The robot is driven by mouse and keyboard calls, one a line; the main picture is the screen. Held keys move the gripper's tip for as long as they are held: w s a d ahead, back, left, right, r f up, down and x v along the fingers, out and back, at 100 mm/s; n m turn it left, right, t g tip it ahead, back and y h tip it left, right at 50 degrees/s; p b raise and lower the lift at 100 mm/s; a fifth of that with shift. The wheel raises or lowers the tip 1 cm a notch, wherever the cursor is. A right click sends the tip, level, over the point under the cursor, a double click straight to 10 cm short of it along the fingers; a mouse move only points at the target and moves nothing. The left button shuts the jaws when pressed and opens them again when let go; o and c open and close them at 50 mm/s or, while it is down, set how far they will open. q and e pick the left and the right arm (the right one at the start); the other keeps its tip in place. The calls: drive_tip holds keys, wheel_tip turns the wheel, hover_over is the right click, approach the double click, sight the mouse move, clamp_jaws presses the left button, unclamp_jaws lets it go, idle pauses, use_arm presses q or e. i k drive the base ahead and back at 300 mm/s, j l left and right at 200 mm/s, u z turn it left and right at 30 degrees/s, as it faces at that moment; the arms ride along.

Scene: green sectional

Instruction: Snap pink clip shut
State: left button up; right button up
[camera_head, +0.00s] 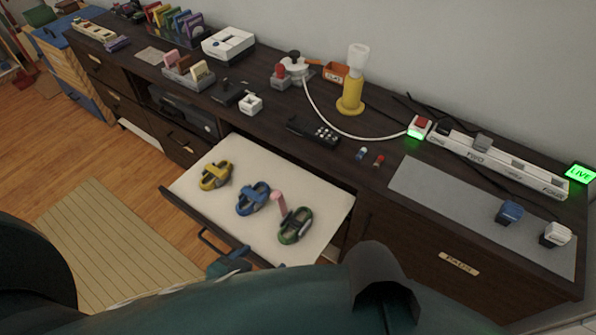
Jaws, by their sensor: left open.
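In the head view a pink piece (279,203) stands up, tilted, at the left edge of a dark green oval clip (296,226) in the open drawer. I cannot tell whether the two are joined. A blue clip (253,198) and a yellow clip (215,175) lie flat to its left. My left gripper (229,265) shows only in part at the drawer's front edge, below and left of the pink piece and apart from it. It is open, and my teal arm hides much of it. My right gripper is not in view.
The pale drawer (196,204) is pulled out, with a dark handle on its front. The dark countertop (380,128) behind holds a yellow lamp-like item (352,92), a white cable, a power strip (490,162) and a grey mat (440,200).

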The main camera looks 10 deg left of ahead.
sight(278, 195)
drive_tip(key=k+j+u, duration=0.25)
drive_tip(key=z, duration=0.35)
drive_tip(key=j+z, duration=0.25)
drive_tip(key=z, duration=0.15)
drive_tip(key=j+z, duration=0.2)
drive_tip(key=z, duration=0.15)
drive_tip(key=j+z, duration=0.25)
drive_tip(key=z, duration=0.15)
drive_tip(key=k+j+z, duration=0.15)
drive_tip(key=j, duration=0.2)
drive_tip(key=j+z, duration=0.15)
drive_tip(key=j, duration=0.2)
drive_tip(key=k+j+z, duration=0.15)
drive_tip(key=j, duration=0.15)
drive_tip(key=k+j, duration=0.15)
drive_tip(key=j, duration=0.2)
drive_tip(key=k+j, duration=0.1)
drive_tip(key=j, duration=0.25)
drive_tip(key=k+j, duration=0.15)
drive_tip(key=j, duration=0.15)
drive_tip(key=k+j, duration=0.15)
drive_tip(key=k, duration=0.2)
drive_tip(key=k+j, duration=0.15)
drive_tip(key=k, duration=0.2)
drive_tip(key=i+l+z, duration=0.1)
drive_tip(key=i, duration=0.25)
drive_tip(key=i+l, duration=0.25)
drive_tip(key=i+z, duration=0.05)
drive_tip(key=i, duration=0.05)
